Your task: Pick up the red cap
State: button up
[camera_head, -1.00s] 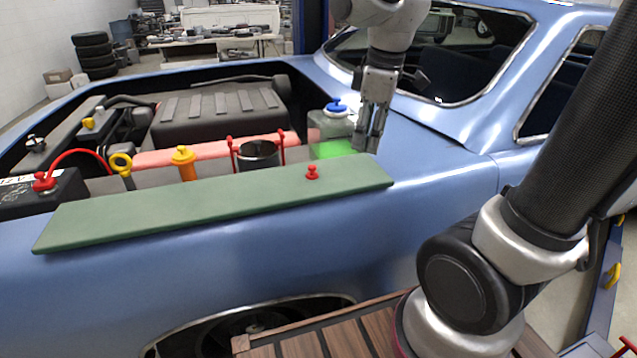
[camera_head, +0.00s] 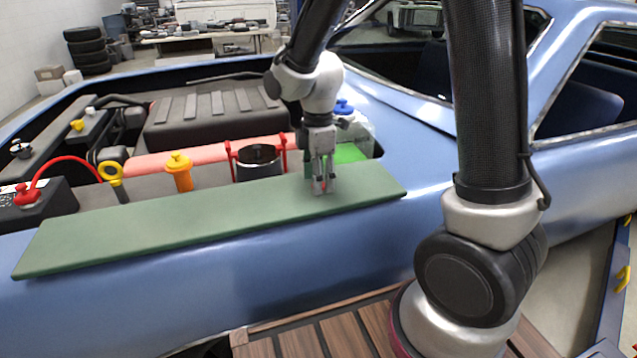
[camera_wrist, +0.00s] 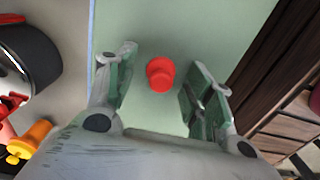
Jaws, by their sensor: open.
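The red cap (camera_wrist: 161,73) is a small knob-shaped piece on the green mat (camera_head: 130,231). In the wrist view it lies between the two fingers of my gripper (camera_wrist: 160,85), with a gap on each side. In the head view my gripper (camera_head: 323,188) points down over the right part of the mat, and its fingers mostly hide the cap, with a bit of red (camera_head: 323,186) showing between them. The gripper is open and holds nothing.
The mat lies along the blue car's fender (camera_head: 300,233). Behind it are a black cylinder with red clamps (camera_head: 259,163), an orange-yellow cap (camera_head: 179,172), a yellow ring handle (camera_head: 111,175) and a blue-capped reservoir (camera_head: 345,107). The mat's left part is clear.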

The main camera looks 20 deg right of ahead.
jog(key=c, duration=0.9)
jog(key=shift+o, duration=0.2)
